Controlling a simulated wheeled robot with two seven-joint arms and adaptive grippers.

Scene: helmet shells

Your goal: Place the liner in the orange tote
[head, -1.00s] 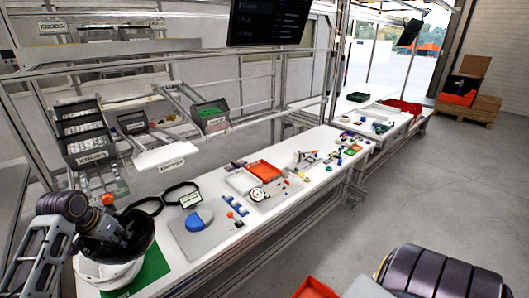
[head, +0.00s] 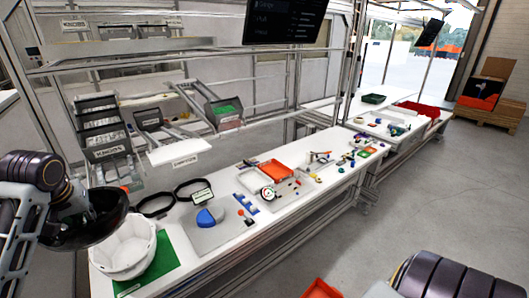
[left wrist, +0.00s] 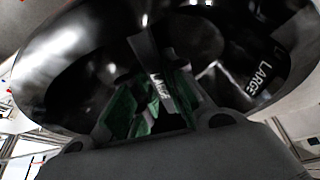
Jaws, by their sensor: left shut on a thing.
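The liner is a black, glossy bowl-shaped piece (head: 90,232), held at the left edge of the head view, left of the white helmet shell (head: 125,248). My left gripper (head: 72,207) is shut on it; its fingertips are mostly hidden. In the left wrist view the liner (left wrist: 70,65) fills most of the picture, with a "LARGE" label inside. An orange tote (head: 320,289) shows in part at the bottom edge of the head view, below the bench. My right gripper is out of view.
The shell rests on a green mat (head: 160,266) on the white bench. Two black bands (head: 156,205), a grey board with a blue piece (head: 210,218), and an orange tray (head: 275,170) lie farther along. Grey bins (head: 105,130) hang above. Grey floor at right is open.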

